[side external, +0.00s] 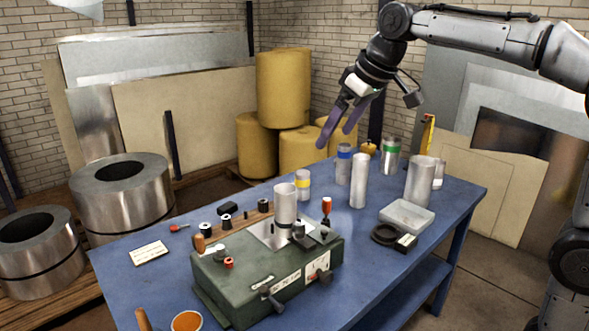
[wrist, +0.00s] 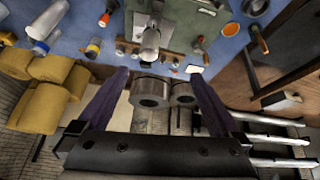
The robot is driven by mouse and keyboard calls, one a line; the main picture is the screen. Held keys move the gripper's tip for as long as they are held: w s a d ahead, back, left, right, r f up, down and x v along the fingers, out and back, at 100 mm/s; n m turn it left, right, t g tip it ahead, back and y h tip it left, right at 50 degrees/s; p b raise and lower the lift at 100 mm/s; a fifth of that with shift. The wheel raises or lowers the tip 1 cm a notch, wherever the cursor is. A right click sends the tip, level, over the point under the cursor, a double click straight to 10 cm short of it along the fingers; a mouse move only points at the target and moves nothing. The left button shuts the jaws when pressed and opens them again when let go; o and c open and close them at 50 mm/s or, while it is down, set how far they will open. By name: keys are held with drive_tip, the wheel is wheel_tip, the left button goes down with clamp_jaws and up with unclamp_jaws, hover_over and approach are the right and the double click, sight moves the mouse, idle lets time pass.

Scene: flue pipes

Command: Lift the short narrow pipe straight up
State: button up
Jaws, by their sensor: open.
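Several metal pipes stand on the blue table. The short narrow pipe looks to be the one with a yellow band (side external: 303,186), upright behind the green machine; it also shows in the wrist view (wrist: 93,47). A blue-banded pipe (side external: 343,165) and a taller plain pipe (side external: 359,182) stand to its right. My gripper (side external: 335,139) is open and empty, well above the table, over and behind the blue-banded pipe. Its fingers slant down to the left. In the wrist view the purple fingers (wrist: 159,73) are wide apart with no pipe between them.
A green machine (side external: 265,270) carries a plain pipe (side external: 286,202) close to the yellow-banded one. Small spools and tools lie at left. Yellow drums (side external: 283,88) stand behind.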

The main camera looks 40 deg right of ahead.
drive_tip(key=w+d+f+g, duration=0.1)
drive_tip(key=w+f, duration=0.5)
drive_tip(key=w, duration=0.5)
drive_tip(key=g, duration=0.1)
approach(283, 208)
drive_tip(key=w+d+r, duration=0.2)
drive_tip(key=x, duration=1.4)
drive_tip(key=shift+s+d+f, duration=0.1)
drive_tip(key=shift+s+f, duration=0.15)
drive_tip(key=shift+s, duration=0.1)
drive_tip(key=shift+c, duration=0.3)
drive_tip(key=c, duration=1.4)
drive_tip(key=shift+r, duration=4.2)
drive_tip(key=shift+c, duration=0.2)
